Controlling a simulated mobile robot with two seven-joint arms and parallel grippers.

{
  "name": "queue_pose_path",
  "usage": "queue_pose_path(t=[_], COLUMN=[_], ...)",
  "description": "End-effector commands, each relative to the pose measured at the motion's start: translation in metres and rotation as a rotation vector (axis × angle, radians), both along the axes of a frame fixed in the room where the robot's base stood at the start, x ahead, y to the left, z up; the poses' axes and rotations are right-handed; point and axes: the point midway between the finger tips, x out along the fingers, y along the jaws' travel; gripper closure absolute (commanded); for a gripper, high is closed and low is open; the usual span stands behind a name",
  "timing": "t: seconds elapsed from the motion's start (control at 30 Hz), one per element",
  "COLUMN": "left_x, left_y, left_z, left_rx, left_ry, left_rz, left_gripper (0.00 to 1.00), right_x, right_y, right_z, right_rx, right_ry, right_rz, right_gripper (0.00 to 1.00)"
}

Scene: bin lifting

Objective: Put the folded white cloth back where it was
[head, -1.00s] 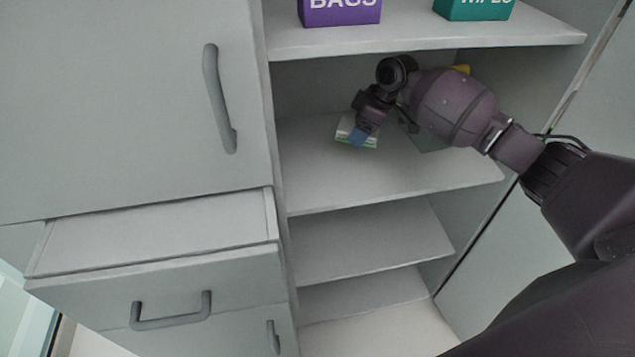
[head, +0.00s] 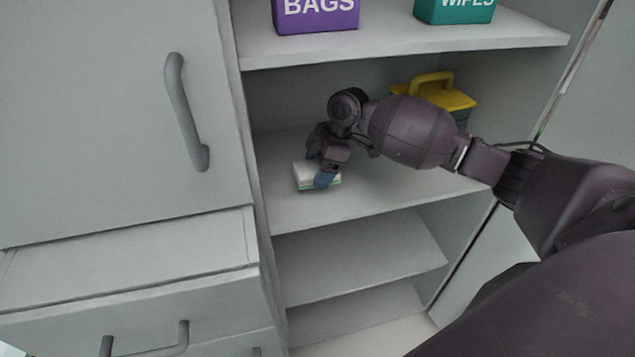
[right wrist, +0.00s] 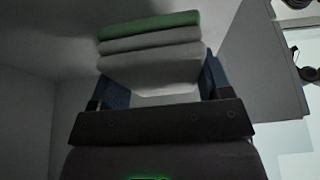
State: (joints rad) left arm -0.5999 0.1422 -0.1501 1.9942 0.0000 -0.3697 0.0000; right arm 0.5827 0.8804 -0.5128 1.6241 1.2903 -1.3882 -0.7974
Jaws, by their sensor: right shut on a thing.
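The folded white cloth (head: 306,173) shows in the head view at the front left of the middle shelf (head: 400,195), with a thin green layer along its lower edge. In the right wrist view the white cloth (right wrist: 150,66) sits between two blue fingertips, with folded layers and a green layer (right wrist: 150,22) at the far side. I cannot tell if the green layer is a separate cloth. My right gripper (head: 325,172) is shut on the white cloth, pointing down at the shelf. Whether the cloth touches the shelf is unclear. My left gripper is not in view.
A yellow-lidded box with a handle (head: 434,88) stands behind my right forearm on the same shelf. A purple BAGS box (head: 316,12) and a teal WIPES box (head: 454,10) stand on the shelf above. A closed door (head: 90,110) and an open drawer (head: 130,255) are at left.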

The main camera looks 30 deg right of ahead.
Motion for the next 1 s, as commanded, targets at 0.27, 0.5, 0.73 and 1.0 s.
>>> queue_pose_path(t=[0.27,0.5,0.73,1.0], left_x=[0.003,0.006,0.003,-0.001], left_y=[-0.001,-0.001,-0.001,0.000], left_z=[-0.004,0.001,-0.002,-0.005], left_rx=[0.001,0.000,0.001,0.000], left_ry=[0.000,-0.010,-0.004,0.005], left_rz=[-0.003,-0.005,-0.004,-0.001], left_gripper=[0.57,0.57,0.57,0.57], right_x=[0.000,0.000,0.000,0.000], right_y=[0.000,0.000,0.000,0.000], right_z=[-0.040,-0.044,-0.048,-0.048], right_rx=[0.001,0.000,0.000,0.001], right_ry=[0.004,0.001,0.002,0.003], right_rz=[-0.002,-0.002,-0.001,-0.001], right_gripper=[0.47,0.47,0.47,0.03])
